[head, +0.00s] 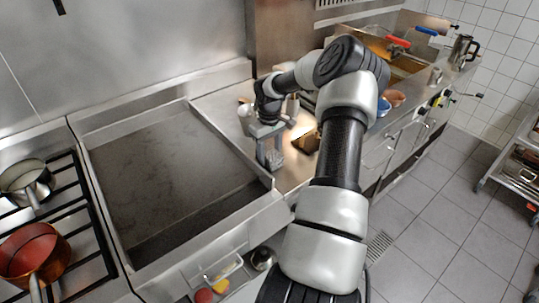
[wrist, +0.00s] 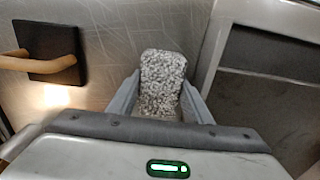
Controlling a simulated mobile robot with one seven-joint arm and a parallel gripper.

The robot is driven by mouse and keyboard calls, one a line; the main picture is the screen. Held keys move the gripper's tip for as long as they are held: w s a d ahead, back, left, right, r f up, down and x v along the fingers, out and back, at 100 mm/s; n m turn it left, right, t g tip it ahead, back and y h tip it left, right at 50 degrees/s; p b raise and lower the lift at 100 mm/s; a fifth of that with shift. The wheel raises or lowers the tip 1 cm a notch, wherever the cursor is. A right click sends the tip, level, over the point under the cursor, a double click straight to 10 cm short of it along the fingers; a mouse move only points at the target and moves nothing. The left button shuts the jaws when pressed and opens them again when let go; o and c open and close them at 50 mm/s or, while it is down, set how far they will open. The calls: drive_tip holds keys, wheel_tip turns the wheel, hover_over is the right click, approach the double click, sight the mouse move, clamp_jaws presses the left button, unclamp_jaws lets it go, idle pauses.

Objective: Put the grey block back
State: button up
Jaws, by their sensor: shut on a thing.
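The grey block (wrist: 162,82) is a speckled, rounded slab between the two fingers of my gripper (wrist: 160,104) in the wrist view. My gripper is shut on it. In the head view, my gripper (head: 268,143) points down over the steel counter just right of the griddle, with the grey block (head: 270,156) between its fingers. I cannot tell whether the block's lower end touches the counter.
A dark block with a wooden handle (wrist: 50,55) lies on the counter beside the gripper. The griddle (head: 165,175) has a raised rim. Pots (head: 32,250) stand on the stove at left. Bowls (head: 395,98) and a sink are farther right.

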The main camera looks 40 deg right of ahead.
sight(270, 152)
drive_tip(key=shift+f, duration=0.1)
drive_tip(key=o, duration=1.4)
wheel_tip(270, 152, up, 12)
drive_tip(key=shift+r+b, duration=0.15)
drive_tip(key=shift+b, duration=0.15)
